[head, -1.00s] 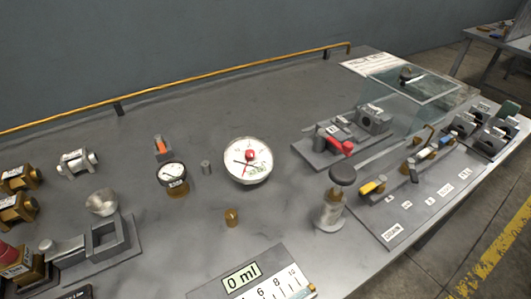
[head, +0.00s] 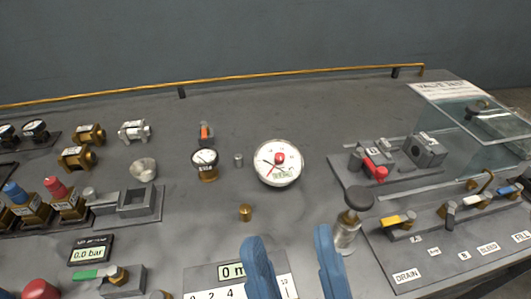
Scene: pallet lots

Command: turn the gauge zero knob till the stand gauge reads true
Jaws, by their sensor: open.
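The stand gauge (head: 287,172) is a large round white dial in the middle of the bench, with a red knob (head: 279,158) at its centre and a needle. The needle points to the left side of the dial, but its exact reading is too small to tell. My gripper (head: 290,240) enters from the bottom edge with two blue fingers apart and nothing between them. In the picture it is below the stand gauge, apart from it.
A smaller gauge (head: 205,165) and a brass piece (head: 246,212) stand left of the dial. A black-topped plunger (head: 346,230) stands close right of my gripper. A lever panel (head: 440,235) is at right. Bare bench lies behind the dial.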

